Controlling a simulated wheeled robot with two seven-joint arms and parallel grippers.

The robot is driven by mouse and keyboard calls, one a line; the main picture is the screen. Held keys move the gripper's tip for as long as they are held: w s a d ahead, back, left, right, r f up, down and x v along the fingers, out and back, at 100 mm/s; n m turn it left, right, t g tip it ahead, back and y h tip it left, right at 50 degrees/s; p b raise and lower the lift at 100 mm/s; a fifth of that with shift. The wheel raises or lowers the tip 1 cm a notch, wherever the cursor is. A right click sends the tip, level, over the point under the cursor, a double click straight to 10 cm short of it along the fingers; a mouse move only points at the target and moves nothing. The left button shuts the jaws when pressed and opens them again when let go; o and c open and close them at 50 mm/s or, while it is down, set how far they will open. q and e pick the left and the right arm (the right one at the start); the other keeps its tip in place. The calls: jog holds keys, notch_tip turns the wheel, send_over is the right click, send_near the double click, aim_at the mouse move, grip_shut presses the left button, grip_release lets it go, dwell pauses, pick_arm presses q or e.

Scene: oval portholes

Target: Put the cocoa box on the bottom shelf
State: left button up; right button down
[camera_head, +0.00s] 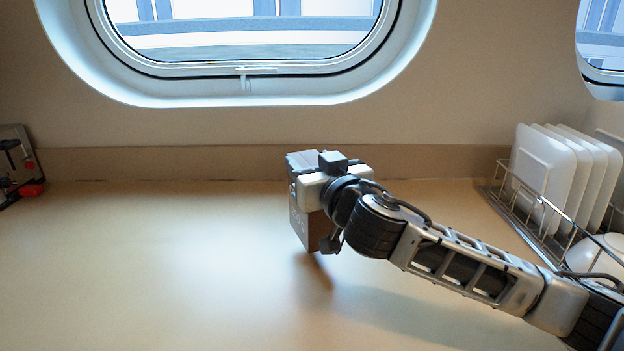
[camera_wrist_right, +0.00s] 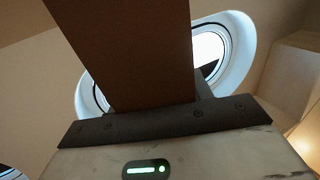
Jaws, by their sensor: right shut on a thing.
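A brown box (camera_head: 300,226), which looks like the cocoa box, is held upright by my right gripper (camera_head: 308,188) near the middle of the counter in the head view. The right gripper is shut on it, and the gripper and wrist cover much of the box. A shadow lies on the counter below the box, and it seems to be a little above the surface. In the right wrist view the box (camera_wrist_right: 125,45) fills the upper middle as a plain brown face. No shelf shows in either view. My left gripper is not in view.
A wire dish rack (camera_head: 545,238) with several white plates (camera_head: 543,170) stands on the right, behind my right arm. A dark object with red parts (camera_head: 20,170) is at the far left. The counter (camera_head: 140,260) is clear on the left and middle.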

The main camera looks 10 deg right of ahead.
jog(key=s+r, duration=0.2)
jog(key=s+a+r, duration=0.1)
jog(key=s+r, duration=0.1)
jog(key=r, duration=0.1)
jog(key=shift+s+a+r, duration=0.2)
jog(key=shift+s+r, duration=0.1)
jog(key=shift+s, duration=0.05)
jog(key=s+a+r, duration=0.2)
jog(key=s+r, duration=0.1)
jog(key=s, duration=0.5)
jog(key=shift+s+r, duration=0.2)
jog(key=shift+r, duration=0.05)
jog(key=shift+a, duration=0.15)
